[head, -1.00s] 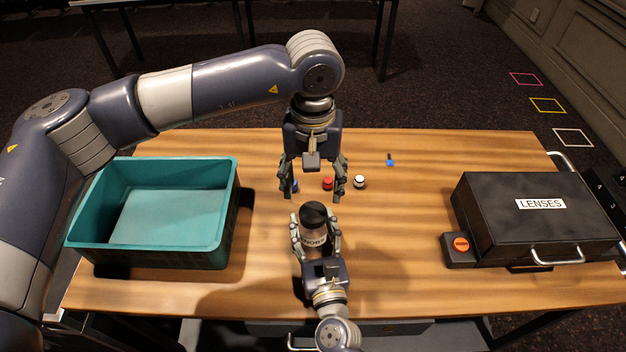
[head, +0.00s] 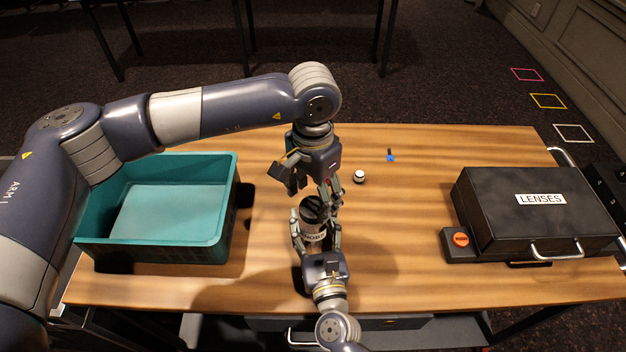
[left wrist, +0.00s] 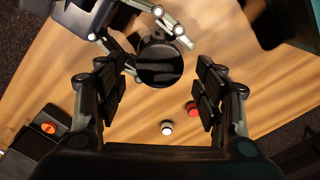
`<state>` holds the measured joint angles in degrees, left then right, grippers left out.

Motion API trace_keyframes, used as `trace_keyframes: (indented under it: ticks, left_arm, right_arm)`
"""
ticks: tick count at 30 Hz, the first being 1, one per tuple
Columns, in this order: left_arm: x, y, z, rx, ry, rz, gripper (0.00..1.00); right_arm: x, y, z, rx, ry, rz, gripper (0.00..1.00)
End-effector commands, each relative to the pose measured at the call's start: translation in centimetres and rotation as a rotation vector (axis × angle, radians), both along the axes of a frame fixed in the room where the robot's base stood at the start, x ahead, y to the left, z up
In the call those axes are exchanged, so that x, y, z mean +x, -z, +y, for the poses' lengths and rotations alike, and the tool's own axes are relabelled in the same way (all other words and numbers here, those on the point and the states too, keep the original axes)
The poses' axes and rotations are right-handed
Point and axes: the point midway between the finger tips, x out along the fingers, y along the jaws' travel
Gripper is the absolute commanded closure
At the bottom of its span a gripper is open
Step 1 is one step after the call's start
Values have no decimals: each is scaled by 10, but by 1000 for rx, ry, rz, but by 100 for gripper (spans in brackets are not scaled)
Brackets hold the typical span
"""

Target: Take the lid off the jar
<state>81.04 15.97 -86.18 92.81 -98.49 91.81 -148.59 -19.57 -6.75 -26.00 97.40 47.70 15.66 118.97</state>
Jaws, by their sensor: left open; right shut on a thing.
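The jar (head: 313,237) is a small container with a pale label and a black lid (head: 311,212) on top. My right gripper (head: 316,240) is shut around the jar's body from the near side. In the left wrist view the lid (left wrist: 160,62) is a dark, shiny disc, with my right gripper's fingers beside it. My left gripper (head: 310,190) is open and empty, close above the lid on the far side. In the left wrist view its fingers (left wrist: 155,90) are spread wide, and the lid lies beyond their tips, not between them.
A teal crate (head: 228,215) stands at the left. A black LENSES case (head: 500,205) and an orange button box (head: 460,240) are at the right. A white-topped knob (head: 359,176), a red one (left wrist: 191,107) and a small blue item (head: 390,157) are on the table.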

Motion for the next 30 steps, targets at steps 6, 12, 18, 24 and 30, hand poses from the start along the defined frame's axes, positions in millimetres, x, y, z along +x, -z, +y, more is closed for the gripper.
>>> trace_keyframes:
  ticks: [6, 12, 18, 24, 30]
  left_arm:
    - [0, 24, 0, 0, -1, 0, 37]
    - [0, 28, 0, -1, 0, -1, 37]
    - [0, 28, 0, -1, -1, -1, 48]
    - [0, 28, 0, -1, -1, -1, 83]
    - [0, 28, 0, -1, -22, -1, 83]
  right_arm:
    - [0, 1, 0, 0, 0, 2, 100]
    - [0, 1, 0, 0, 0, 2, 100]
    - [0, 1, 0, 0, -1, 2, 100]
    - [0, 1, 0, 0, -1, 2, 100]
    - [0, 1, 0, 0, -1, 2, 100]
